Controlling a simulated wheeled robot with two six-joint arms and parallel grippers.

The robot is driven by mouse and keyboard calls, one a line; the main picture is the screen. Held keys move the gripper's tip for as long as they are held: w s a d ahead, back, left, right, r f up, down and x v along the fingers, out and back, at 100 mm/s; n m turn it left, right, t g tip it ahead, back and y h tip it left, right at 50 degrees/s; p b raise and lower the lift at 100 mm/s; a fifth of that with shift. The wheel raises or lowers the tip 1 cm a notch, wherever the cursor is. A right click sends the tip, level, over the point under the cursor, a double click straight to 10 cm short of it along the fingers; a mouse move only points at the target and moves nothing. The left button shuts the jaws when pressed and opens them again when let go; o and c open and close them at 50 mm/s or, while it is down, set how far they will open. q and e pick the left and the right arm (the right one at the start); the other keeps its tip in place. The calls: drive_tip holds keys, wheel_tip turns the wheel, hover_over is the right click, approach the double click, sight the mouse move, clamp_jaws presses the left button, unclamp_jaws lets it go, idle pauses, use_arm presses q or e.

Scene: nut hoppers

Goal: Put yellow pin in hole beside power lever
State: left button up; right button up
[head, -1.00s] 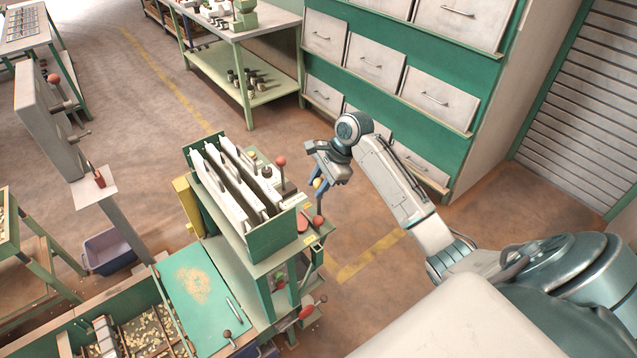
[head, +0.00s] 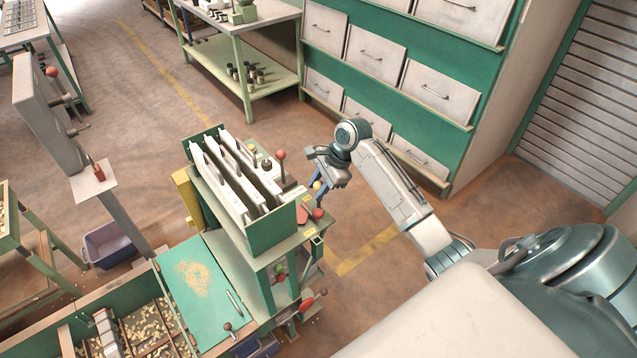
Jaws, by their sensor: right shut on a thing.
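My right gripper (head: 321,190) is shut on the yellow pin (head: 317,185). It holds the pin just off the right edge of the green machine (head: 271,233), near its top. A red-ball lever (head: 281,155) stands upright on the machine top, left of the gripper. Another red ball (head: 318,213) sits just below the gripper at the machine's right side. I cannot tell which is the power lever, and I cannot make out the hole. My left gripper is not in view.
White upright plates (head: 236,180) fill the machine's green box. A red part (head: 303,214) lies by the box corner. A teal board (head: 200,290) lies in front left. A drawer cabinet (head: 385,75) stands behind my right arm. Floor right of the machine is clear.

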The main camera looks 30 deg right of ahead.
drive_tip(key=shift+f, duration=2.25)
drive_tip(key=o, duration=1.1)
drive_tip(key=shift+f, duration=0.2)
drive_tip(key=b+v, duration=0.2)
drive_tip(key=v, duration=0.9)
drive_tip(key=shift+w+r+b, duration=0.1)
drive_tip(key=shift+w+b, duration=0.05)
drive_tip(key=shift+b, duration=0.2)
